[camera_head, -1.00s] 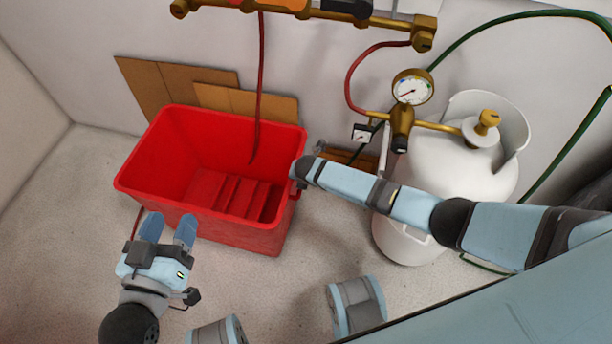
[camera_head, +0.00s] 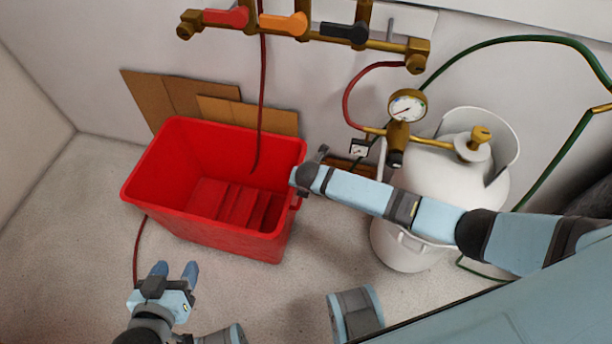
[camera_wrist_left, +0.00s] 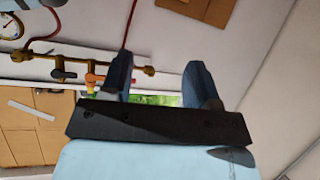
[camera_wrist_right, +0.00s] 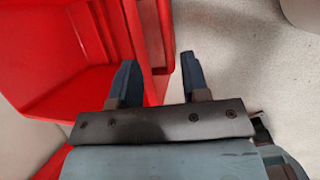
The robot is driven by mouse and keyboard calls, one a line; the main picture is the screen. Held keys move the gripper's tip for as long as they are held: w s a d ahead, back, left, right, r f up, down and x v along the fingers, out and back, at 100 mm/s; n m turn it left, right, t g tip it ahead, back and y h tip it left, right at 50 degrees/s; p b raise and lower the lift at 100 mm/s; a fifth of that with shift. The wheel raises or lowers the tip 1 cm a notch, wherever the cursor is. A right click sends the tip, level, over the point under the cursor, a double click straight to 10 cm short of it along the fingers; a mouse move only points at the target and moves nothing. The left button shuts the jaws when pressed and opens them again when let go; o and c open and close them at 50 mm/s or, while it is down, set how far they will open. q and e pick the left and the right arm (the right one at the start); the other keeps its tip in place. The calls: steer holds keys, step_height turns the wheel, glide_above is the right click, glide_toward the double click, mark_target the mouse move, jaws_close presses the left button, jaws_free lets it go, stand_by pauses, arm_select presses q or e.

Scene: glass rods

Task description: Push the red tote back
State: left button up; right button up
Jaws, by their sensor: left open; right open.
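The red tote (camera_head: 230,240) stands upright on the floor, open at the top, with a ribbed inside. It also shows in the right wrist view (camera_wrist_right: 55,50). My left gripper (camera_head: 174,270) is open and empty, in front of the tote's near wall and apart from it. In the left wrist view its fingers (camera_wrist_left: 158,62) have nothing between them. My right gripper (camera_head: 298,183) is at the tote's right side, its fingers mostly hidden in the head view. In the right wrist view its fingers (camera_wrist_right: 158,65) are open close to the tote's side; I cannot tell whether they touch it.
Cardboard sheets (camera_head: 250,112) lean on the wall behind the tote. A white gas cylinder (camera_head: 440,180) with a gauge (camera_head: 407,106) stands to the right. A red hose (camera_head: 260,100) hangs in front of the cardboard and over the tote.

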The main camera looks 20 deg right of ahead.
steer(key=shift+p+v, duration=0.5)
steer(key=shift+v, duration=1.6)
